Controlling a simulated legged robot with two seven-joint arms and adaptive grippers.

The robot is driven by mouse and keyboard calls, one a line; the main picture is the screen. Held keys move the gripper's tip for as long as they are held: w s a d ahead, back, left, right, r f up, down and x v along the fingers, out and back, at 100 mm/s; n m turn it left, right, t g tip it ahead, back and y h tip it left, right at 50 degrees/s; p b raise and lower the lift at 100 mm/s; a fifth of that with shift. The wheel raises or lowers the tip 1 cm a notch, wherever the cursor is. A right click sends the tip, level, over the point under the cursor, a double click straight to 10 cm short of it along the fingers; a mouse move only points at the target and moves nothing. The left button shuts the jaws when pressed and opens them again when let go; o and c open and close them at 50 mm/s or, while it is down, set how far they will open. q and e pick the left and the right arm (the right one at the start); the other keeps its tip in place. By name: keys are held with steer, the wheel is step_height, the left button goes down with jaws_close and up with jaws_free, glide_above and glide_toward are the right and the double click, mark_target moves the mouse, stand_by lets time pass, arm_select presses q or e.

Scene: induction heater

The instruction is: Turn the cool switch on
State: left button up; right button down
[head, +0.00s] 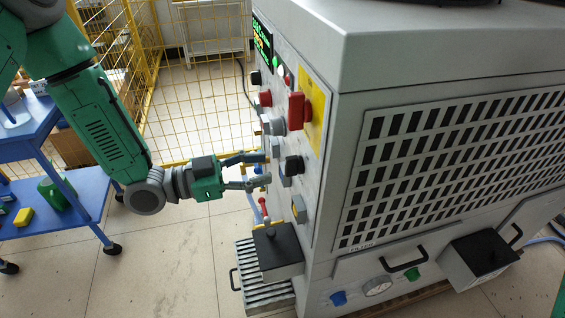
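The control panel (318,130) is on the left face of the big grey heater cabinet and is seen at a steep angle. It carries a large red switch (297,110) on a yellow plate, a black knob (294,165), a grey knob (277,127) and other small grey knobs. I cannot read which one is the cool switch. My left gripper (265,170) points right at the middle of the panel, with its two fingers apart. Its fingertips are close to the small knobs left of the black knob; whether they touch cannot be told. My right gripper does not show.
A green-lit display (262,40) is at the panel's top. A dark-topped box (277,250) juts out below the panel, above a slatted step (262,285). A blue cart (75,197) stands at left, and a yellow mesh fence (200,110) behind. Floor between is clear.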

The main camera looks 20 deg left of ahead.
arm_select(q)
steer(key=shift+v, duration=2.95)
steer(key=shift+a, duration=0.1)
